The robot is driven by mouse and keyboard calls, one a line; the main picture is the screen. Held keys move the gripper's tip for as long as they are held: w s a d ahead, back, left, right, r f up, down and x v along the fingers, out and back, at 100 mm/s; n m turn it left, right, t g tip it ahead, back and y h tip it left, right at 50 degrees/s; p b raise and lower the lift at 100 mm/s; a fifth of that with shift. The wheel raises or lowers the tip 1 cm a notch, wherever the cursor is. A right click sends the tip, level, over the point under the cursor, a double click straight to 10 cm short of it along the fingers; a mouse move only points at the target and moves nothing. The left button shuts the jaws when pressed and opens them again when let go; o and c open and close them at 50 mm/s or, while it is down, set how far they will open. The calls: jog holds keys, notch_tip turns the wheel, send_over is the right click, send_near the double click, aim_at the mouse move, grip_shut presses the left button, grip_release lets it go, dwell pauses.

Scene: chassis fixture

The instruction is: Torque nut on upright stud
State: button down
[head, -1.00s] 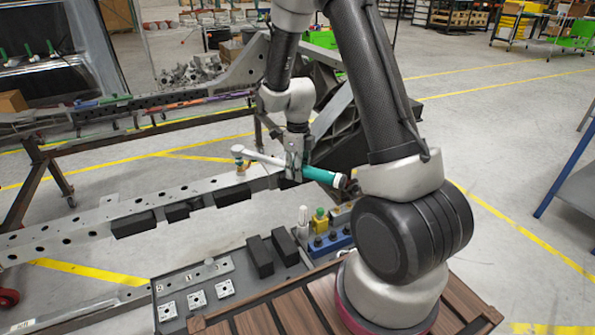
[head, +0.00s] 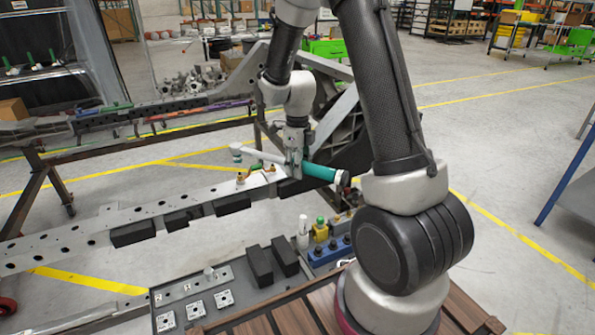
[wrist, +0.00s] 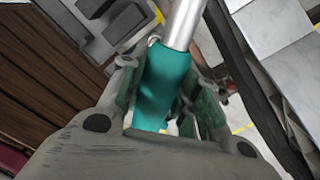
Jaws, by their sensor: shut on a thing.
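I hold a torque wrench with a teal handle (head: 320,172) and a pale grey shaft. My gripper (head: 293,168) is shut around it near the front of the handle; the teal grip also fills the jaws in the wrist view (wrist: 163,85). The wrench lies roughly level, and its head (head: 237,149) points left. The head is raised clear above a small brass-coloured stud fitting (head: 241,179) on the grey chassis rail (head: 150,210). A second brass-coloured fitting (head: 272,169) stands further right, with a small green and orange piece between them. Nut and threads are too small to make out.
Black blocks (head: 133,233) sit along the near side of the rail. A dark frame stands behind. Open floor lies to the right.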

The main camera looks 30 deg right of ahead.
jog(key=shift+r, duration=0.5)
